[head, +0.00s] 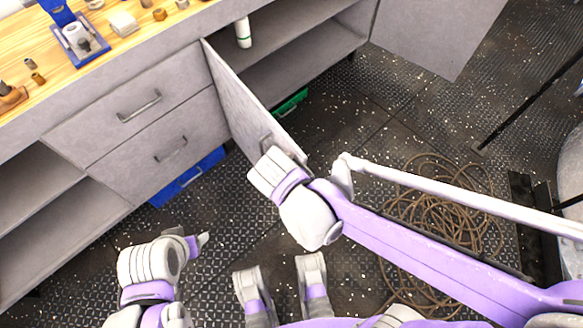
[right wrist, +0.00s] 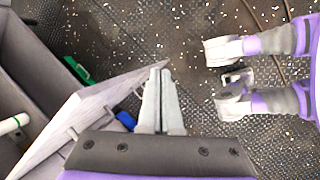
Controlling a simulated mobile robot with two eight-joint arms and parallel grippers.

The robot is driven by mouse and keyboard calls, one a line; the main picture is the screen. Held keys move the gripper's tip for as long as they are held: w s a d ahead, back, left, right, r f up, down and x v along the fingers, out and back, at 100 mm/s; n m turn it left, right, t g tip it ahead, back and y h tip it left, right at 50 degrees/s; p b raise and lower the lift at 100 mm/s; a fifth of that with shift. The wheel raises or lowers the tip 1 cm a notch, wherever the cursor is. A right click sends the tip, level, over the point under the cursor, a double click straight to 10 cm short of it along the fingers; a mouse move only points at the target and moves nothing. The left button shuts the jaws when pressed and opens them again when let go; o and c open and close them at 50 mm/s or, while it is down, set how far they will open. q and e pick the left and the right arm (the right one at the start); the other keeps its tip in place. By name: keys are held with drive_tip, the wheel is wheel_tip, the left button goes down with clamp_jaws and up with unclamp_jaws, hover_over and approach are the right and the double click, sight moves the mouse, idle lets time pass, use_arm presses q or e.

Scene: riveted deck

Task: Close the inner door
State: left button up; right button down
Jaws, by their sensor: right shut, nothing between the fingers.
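The inner door (head: 238,100) is a grey panel hinged beside the drawers and standing open, out from the cabinet (head: 180,65).
A second door (head: 435,35) stands open at the far right of the cabinet. A white bottle (head: 243,32) is on the shelf. Green (head: 291,101) and blue (head: 187,178) bins sit beneath the cabinet. Coiled rope (head: 440,215) lies on the floor at right.

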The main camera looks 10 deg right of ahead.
drive_tip(key=w+a+r+n+t+h+p, duration=0.25)
drive_tip(key=a+r+n+h, duration=0.2)
drive_tip(key=a+n, duration=0.55)
use_arm(q)
drive_tip(key=shift+s+r+b, duration=0.1)
drive_tip(key=shift+r+b, duration=0.5)
drive_tip(key=shift+r, duration=0.6)
use_arm(e)
drive_tip(key=d+r+x, duration=0.1)
drive_tip(key=x, duration=0.9)
drive_tip(key=shift+w+d+m, duration=0.25)
drive_tip(key=shift+d+m, duration=0.05)
drive_tip(key=shift+d, duration=0.05)
drive_tip(key=shift+f+g, duration=0.15)
drive_tip(key=shift+g, duration=0.1)
